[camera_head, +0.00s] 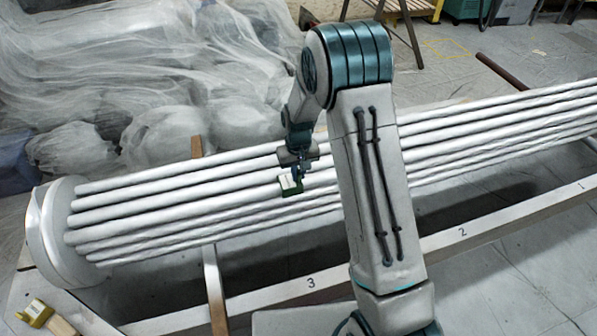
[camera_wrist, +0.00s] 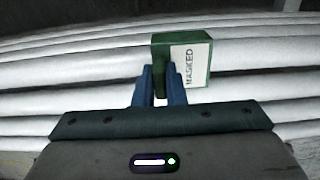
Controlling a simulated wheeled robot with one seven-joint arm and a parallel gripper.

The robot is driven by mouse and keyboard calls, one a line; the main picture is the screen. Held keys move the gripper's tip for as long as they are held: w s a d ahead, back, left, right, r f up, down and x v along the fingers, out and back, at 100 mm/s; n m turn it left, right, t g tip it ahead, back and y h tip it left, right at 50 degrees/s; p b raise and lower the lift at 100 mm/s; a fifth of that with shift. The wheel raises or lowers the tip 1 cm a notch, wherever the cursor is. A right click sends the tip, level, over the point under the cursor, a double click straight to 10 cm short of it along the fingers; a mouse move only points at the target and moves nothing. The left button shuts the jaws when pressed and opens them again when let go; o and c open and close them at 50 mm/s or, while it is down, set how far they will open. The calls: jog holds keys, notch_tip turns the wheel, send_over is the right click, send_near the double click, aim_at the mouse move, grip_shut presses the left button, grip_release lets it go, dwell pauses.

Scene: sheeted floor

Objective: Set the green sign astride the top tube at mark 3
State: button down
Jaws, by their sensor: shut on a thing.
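The green sign (camera_wrist: 202,62) has a white face that reads "MASKED". In the wrist view my gripper (camera_wrist: 168,88) is shut on its left part, with blue fingers around it. In the head view the sign (camera_head: 290,185) shows small below my gripper (camera_head: 302,170), in front of the bundle of white tubes (camera_head: 150,207). The top tube (camera_head: 230,159) runs along the back of the bundle. The sign overlaps the tubes in both views; I cannot tell whether it touches one. Mark 3 (camera_head: 311,283) is on the white front rail, slightly right of the sign in the picture.
A round white end plate (camera_head: 45,240) closes the bundle's left end. Marks 2 (camera_head: 462,232) and 1 are farther right on the rail (camera_head: 250,299). A brown upright (camera_head: 213,285) stands at the bundle. A yellow-green object (camera_head: 35,313) lies front left. Clear plastic sheeting (camera_head: 130,70) heaps behind.

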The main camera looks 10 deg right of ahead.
dwell(0.4)
jog(key=c, duration=1.4)
grip_release()
notch_tip(320, 180, up, 14)
jog(key=p, duration=0.3)
jog(key=s+d+r+m+t+p, duration=0.1)
jog(key=s+d+r+p, duration=0.2)
jog(key=s+r+p, duration=0.5)
jog(key=s+d+r+p, duration=0.2)
jog(key=s+r, duration=0.2)
jog(key=r, duration=0.8)
jog(key=s+d+r+m+t+p, duration=0.1)
jog(key=s+d+r+p, duration=0.2)
jog(key=s+r+p, duration=0.4)
jog(key=s+r, duration=0.3)
jog(key=s, duration=0.3)
jog(key=shift+s+d+r+t+p, duration=0.15)
jog(key=shift+s+d+t+p, duration=0.15)
jog(key=shift+s+t, duration=0.1)
